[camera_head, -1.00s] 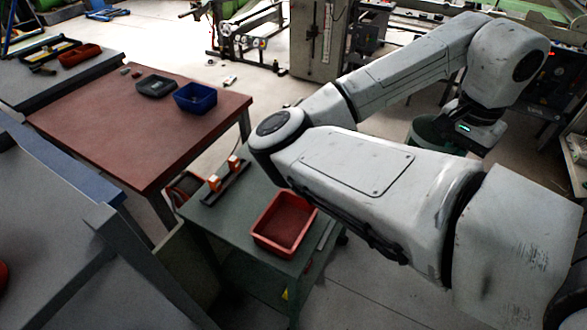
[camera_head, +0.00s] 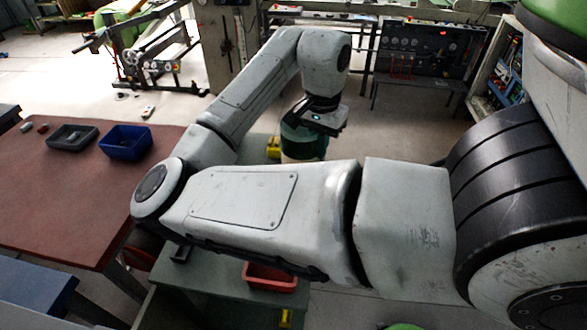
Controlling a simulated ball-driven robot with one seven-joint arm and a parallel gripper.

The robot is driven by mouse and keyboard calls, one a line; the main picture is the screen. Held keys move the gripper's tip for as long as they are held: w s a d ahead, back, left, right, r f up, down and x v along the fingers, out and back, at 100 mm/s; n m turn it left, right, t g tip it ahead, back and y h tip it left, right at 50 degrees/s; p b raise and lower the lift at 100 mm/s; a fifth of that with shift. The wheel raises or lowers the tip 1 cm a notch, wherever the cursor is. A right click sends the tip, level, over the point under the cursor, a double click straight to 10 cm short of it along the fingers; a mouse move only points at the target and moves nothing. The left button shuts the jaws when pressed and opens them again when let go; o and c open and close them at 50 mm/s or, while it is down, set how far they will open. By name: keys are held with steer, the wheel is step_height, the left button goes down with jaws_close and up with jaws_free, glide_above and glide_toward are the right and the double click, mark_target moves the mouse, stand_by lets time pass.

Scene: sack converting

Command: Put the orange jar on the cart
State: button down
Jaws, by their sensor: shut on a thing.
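My gripper (camera_head: 320,118) hangs at the end of my arm, in the upper middle of the view. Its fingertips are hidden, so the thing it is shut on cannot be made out. A dark green rounded thing (camera_head: 303,143) with a pale lower part shows directly under it; I cannot tell whether it is held or stands behind. No orange jar can be made out. A grey-green cart (camera_head: 205,284) stands at the bottom, below my forearm. A red bin (camera_head: 268,277) sits on it, partly hidden by my arm.
A red-topped table (camera_head: 60,205) stands at the left with a blue bin (camera_head: 126,142) and a dark grey tray (camera_head: 72,137). A yellow thing (camera_head: 273,147) shows left of the green one. Machines line the back. Floor right of the gripper looks clear.

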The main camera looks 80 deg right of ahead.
steer(key=w+f, duration=0.2)
steer(key=f, duration=0.1)
steer(key=w+d+f, duration=0.1)
steer(key=w+f, duration=0.2)
steer(key=shift+w+d+f, duration=0.1)
steer(key=shift+w+f, duration=0.05)
steer(key=shift+f, duration=1.5)
steer(key=shift+f, duration=0.2)
steer(key=c, duration=1.3)
jaws_free()
steer(key=shift+o, duration=0.2)
steer(key=shift+r, duration=0.1)
step_height(320, 180, up, 12)
steer(key=shift+r, duration=0.15)
